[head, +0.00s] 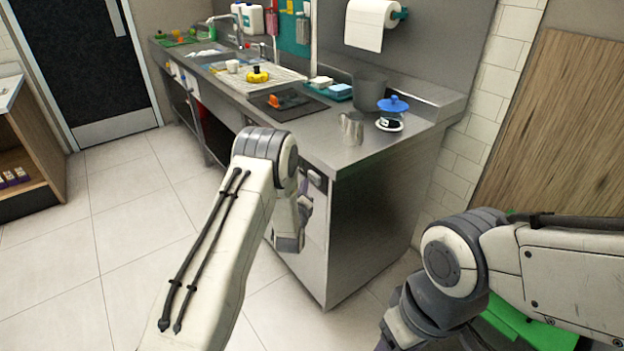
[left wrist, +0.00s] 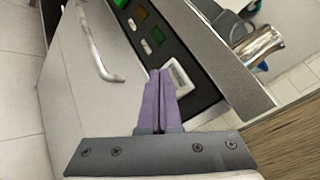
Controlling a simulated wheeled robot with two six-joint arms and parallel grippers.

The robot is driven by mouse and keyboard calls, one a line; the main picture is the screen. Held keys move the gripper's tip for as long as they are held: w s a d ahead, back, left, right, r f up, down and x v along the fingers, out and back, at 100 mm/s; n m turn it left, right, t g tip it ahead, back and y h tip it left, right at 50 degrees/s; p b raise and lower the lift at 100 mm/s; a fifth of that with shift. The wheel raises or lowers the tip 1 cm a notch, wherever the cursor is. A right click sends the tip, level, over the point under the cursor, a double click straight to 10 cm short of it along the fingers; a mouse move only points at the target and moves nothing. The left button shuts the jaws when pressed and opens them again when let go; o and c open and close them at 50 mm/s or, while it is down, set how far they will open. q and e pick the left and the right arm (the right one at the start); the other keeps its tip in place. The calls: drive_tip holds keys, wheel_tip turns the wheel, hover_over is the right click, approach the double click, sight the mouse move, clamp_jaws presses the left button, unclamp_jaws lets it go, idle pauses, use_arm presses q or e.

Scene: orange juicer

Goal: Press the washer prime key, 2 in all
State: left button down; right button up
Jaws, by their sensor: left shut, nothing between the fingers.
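The washer (head: 300,248) stands under the near end of the steel counter, its dark control panel (head: 316,182) on the upper front. In the left wrist view the panel (left wrist: 203,100) carries small white keys (left wrist: 146,46), green and orange squares, and a white-framed part (left wrist: 180,74). I cannot read which is the prime key. My left gripper (left wrist: 158,73) is shut and empty, its purple fingertips at the panel beside the white-framed part. Contact cannot be told. In the head view my left arm hides most of that gripper.
A bar handle (left wrist: 98,50) sticks out from the washer's front. The tiled floor (head: 130,220) at left is clear.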

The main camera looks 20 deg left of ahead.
use_arm(q)
drive_tip(key=s+a, duration=0.1)
drive_tip(key=s, duration=0.1)
drive_tip(key=s+a, duration=0.2)
drive_tip(key=shift+p, duration=0.3)
idle(0.6)
